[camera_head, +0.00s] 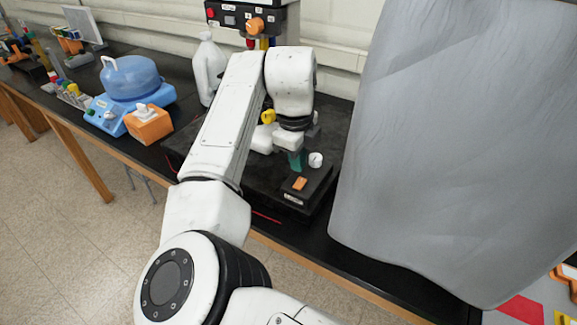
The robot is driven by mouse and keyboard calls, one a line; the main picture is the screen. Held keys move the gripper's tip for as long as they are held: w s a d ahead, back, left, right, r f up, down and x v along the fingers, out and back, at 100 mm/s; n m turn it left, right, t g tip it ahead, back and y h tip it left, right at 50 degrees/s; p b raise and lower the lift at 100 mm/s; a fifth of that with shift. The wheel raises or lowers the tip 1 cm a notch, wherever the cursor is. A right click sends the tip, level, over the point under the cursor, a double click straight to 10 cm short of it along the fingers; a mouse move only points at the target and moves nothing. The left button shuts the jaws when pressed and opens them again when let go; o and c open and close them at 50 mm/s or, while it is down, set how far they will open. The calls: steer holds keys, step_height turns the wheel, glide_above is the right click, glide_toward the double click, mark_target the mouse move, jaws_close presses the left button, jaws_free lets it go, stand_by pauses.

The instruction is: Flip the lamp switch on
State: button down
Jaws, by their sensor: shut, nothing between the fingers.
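A small orange switch (300,184) sits on the front right corner of a black equipment base (275,190) on the bench, with a small pale label below it. It is too small to tell whether it is on or off. No lamp can be made out for certain. My gripper (296,160) is shut and empty, pointing down over the base just behind the orange switch, apart from it in the picture. Its fingertips are small and partly lost among the parts there. My forearm and wrist hide much of the base's left and back.
A white knob (315,159) stands right of my gripper. A large grey sheet (440,130) hangs close on the right. A white jug (208,68), a blue device (130,95) and an orange box (148,124) stand to the left. An upper control panel (240,18) is behind.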

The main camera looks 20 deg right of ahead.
step_height(320, 180, up, 8)
steer(key=b, duration=0.1)
steer(key=shift+s+a+r+b, duration=0.15)
steer(key=shift+s+a+b, duration=0.15)
steer(key=shift+a, duration=0.05)
